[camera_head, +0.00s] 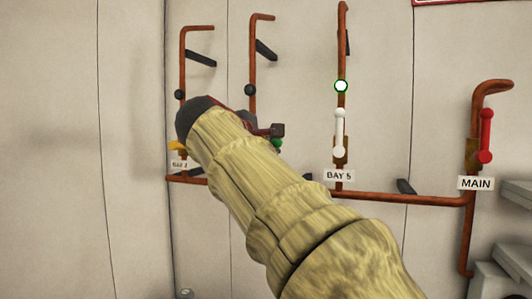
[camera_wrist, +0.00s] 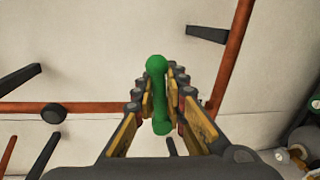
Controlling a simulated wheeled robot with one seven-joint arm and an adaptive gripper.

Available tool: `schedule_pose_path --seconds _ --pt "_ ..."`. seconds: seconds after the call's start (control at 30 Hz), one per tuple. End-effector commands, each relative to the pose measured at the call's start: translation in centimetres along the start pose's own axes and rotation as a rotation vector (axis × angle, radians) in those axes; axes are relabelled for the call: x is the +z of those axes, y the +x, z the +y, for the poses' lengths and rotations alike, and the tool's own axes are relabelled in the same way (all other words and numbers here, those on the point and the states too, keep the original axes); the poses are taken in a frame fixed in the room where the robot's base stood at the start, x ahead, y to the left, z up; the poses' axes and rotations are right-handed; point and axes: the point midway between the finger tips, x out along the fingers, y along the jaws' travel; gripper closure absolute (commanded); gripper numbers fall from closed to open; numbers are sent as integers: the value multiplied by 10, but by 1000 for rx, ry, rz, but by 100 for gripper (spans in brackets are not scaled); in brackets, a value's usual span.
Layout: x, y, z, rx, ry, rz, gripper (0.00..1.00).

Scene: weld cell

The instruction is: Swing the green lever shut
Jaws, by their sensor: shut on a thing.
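The green lever (camera_wrist: 156,68) shows in the wrist view between the two fingers of my gripper (camera_wrist: 160,105), which is shut on it. The lever's rounded end stands out past the fingertips, and its length runs down between the finger pads. In the head view only a small green bit (camera_head: 277,143) of the lever shows beside my gripper (camera_head: 265,130). My arm covers the rest of it and the middle pipe's lower part there. I cannot tell the lever's exact angle to its pipe.
A yellow lever (camera_head: 177,146) is left of my arm, partly covered. A white lever (camera_head: 339,132) stands upright above the BAY 5 label (camera_head: 339,176). A red lever (camera_head: 486,135) stands upright above the MAIN label (camera_head: 476,183). Copper pipes (camera_head: 420,199) and dark brackets (camera_head: 201,58) line the wall.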

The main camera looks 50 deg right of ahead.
Motion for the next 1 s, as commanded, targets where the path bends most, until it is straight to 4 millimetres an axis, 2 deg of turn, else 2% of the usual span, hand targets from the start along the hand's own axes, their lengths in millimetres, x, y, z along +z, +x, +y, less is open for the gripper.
schedule_pose_path --seconds 0.03,0.2,0.9,0.93,1.0 --pt "-1 3 -9 -7 25 3 100" --pt "-2 4 -13 -8 102 18 100" --pt "-2 4 -14 -7 165 31 100" --pt "-2 4 -14 -7 165 31 86" --pt "-2 4 -14 -7 165 31 82"
